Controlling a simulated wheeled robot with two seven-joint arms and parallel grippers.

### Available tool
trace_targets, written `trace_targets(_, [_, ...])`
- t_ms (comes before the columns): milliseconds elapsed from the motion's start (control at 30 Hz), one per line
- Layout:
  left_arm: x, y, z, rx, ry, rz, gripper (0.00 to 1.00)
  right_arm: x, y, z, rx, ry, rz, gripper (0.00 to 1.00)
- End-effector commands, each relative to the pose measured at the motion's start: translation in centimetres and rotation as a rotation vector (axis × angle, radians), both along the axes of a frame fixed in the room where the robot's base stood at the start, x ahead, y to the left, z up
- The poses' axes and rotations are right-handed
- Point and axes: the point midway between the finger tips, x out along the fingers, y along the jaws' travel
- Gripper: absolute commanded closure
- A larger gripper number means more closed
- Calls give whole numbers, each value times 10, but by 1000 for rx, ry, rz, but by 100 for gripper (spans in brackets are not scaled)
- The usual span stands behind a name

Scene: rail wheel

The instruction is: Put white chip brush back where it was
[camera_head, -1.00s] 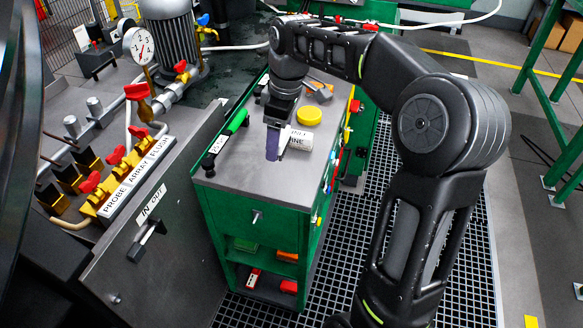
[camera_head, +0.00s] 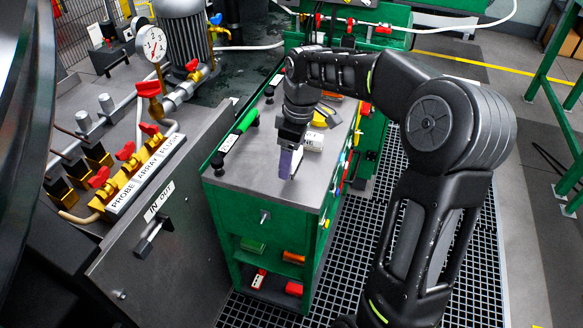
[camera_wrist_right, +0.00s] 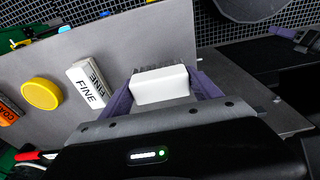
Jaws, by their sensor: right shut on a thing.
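The white chip brush (camera_wrist_right: 160,86) is between the purple fingers of my right gripper (camera_wrist_right: 162,90) in the right wrist view. Its white block faces the camera, and its dark bristles point away. In the head view, my right gripper (camera_head: 290,162) is over the grey top of the green cart (camera_head: 245,176), just left of the white box marked FINE (camera_head: 313,141). The brush is mostly hidden there by the gripper. I cannot tell whether the brush touches the cart top. My left gripper is not in view.
A yellow round tub (camera_wrist_right: 42,93) and an orange block (camera_wrist_right: 9,112) lie beyond the FINE box. A green-handled tool (camera_head: 236,130) lies along the cart's left edge. The cart top's front left is clear. A panel with brass valves (camera_head: 130,180) stands left of the cart.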

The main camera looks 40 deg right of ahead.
Motion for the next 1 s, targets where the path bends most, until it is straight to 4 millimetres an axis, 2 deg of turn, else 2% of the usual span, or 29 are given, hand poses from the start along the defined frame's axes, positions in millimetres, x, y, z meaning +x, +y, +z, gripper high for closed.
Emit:
trace_targets(167, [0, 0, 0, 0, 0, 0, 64, 0, 0, -1, 0, 0, 0, 60])
trace_targets(467, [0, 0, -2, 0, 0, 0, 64, -1, 0, -35, 1, 2, 1, 60])
trace_targets(833, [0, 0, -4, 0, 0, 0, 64, 0, 0, -40, 0, 0, 1, 60])
trace_targets(867, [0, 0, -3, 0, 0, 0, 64, 0, 0, -39, 0, 0, 1, 26])
trace_targets(1000, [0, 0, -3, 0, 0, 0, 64, 0, 0, -39, 0, 0, 1, 15])
